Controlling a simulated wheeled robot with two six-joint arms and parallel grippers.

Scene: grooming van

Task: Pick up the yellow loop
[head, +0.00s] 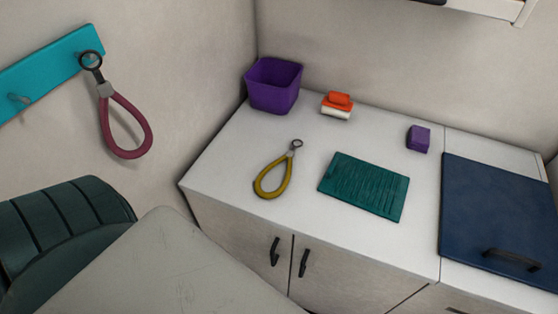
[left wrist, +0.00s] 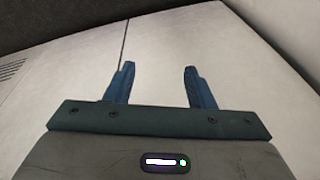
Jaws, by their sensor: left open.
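The yellow loop (head: 273,175) lies flat on the white counter (head: 235,150) in the head view, left of the green mat. Its grey clasp and dark ring point up and to the right. Neither gripper shows in the head view. My left gripper (left wrist: 158,85) shows in the left wrist view with its two blue fingers apart and nothing between them. Pale panels with a dark seam lie beyond the fingers. The loop is not visible in the left wrist view. My right gripper is not in view.
A green ribbed mat (head: 365,187), a purple bin (head: 273,86), an orange and white brush (head: 337,105) and a purple block (head: 418,139) are on the counter. A dark blue panel with a handle (head: 500,220) is at right. A red loop (head: 125,127) hangs from a teal rack (head: 50,70).

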